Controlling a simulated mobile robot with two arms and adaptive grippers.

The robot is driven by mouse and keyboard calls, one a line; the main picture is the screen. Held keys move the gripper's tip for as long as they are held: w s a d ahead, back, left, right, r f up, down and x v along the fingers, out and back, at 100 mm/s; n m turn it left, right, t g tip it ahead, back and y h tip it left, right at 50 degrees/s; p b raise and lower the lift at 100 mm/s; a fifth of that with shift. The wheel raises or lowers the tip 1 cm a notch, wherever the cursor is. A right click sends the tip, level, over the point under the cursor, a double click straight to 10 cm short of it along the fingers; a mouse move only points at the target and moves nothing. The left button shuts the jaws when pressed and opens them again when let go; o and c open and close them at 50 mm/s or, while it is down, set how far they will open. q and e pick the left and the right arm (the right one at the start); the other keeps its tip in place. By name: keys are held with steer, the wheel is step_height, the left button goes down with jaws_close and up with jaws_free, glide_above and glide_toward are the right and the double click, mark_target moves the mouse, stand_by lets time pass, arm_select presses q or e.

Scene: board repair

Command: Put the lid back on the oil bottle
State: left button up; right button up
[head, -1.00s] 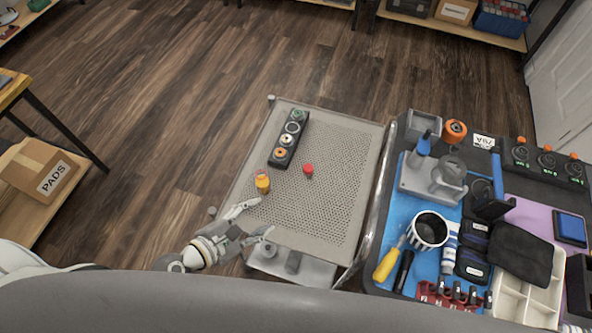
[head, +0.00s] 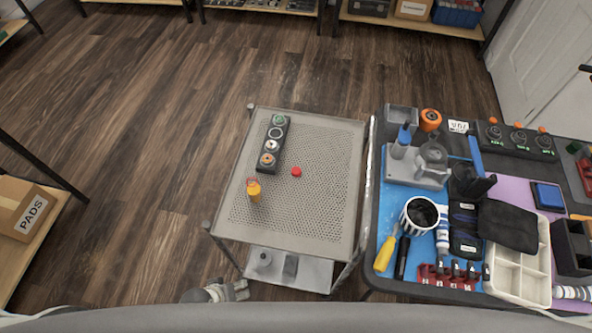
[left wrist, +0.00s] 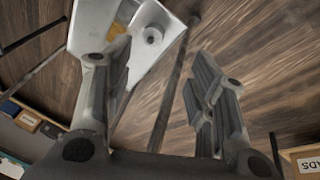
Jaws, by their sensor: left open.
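The small oil bottle (head: 254,192), yellow-orange with a reddish ring at its top, stands on the perforated top of the grey cart (head: 335,225), towards its left side. A small red lid (head: 296,171) lies apart from it, to its right and a little farther back. My left gripper (head: 241,289) is low at the bottom of the head view, in front of the cart and away from the bottle and lid. In the left wrist view my left gripper (left wrist: 161,58) is open with nothing between its fingers. My right gripper is not in view.
A dark strip with several round pieces (head: 271,145) lies behind the bottle. A crowded workbench (head: 372,262) adjoins the cart on the right, with a striped cup (head: 420,216) and tools. A shelf with a PADS box (head: 24,207) stands left. Floor between is clear.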

arm_select(q)
steer(key=s+a+f+m+g+y, duration=0.1)
steer(key=s+a+f+m, duration=0.1)
steer(key=s+f, duration=0.5)
steer(key=s+a+f+m+g, duration=0.1)
steer(key=s+a+f+m, duration=0.2)
steer(key=s+f, duration=0.4)
steer(key=s, duration=0.2)
steer(key=shift+s+f+y, duration=0.3)
steer(key=shift+f+y, duration=0.1)
steer(key=shift+a, duration=0.1)
